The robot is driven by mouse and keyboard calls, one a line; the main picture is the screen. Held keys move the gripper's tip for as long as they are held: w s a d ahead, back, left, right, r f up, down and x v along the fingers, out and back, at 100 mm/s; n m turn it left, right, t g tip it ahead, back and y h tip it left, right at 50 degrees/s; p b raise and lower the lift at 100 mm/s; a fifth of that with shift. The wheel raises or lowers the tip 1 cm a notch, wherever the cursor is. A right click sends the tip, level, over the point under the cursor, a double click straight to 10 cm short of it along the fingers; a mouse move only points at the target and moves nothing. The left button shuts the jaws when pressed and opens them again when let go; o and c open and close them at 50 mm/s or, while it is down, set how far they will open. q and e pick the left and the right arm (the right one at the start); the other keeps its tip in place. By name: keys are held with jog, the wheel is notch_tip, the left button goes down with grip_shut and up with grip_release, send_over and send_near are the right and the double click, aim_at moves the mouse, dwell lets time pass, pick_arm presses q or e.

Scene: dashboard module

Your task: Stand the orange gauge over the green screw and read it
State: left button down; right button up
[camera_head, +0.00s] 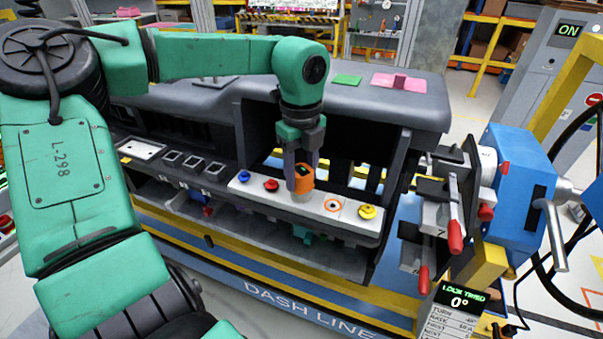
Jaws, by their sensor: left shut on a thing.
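The orange gauge (303,184) is upright between the fingers of my left gripper (302,174), which is shut on it. A small dark display shows on the gauge's front, too small to read. No green screw shows; whatever lies under the gauge is hidden. A blue screw (245,176) and a yellow screw (367,211) also sit on the strip. My right gripper is out of view.
The dark dashboard module (375,120) has open bays behind the strip. A green pad (346,79) and a pink pad (397,83) lie on its top. A blue machine with red-handled levers (455,236) stands close at the right end.

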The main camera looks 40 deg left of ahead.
aim_at(302, 170)
pick_arm(q)
jog(key=shift+f, duration=0.2)
dwell(0.6)
jog(key=shift+c, duration=1)
grip_release()
notch_tip(302, 170, up, 15)
jog(key=b, duration=0.1)
jog(key=shift+f, duration=0.2)
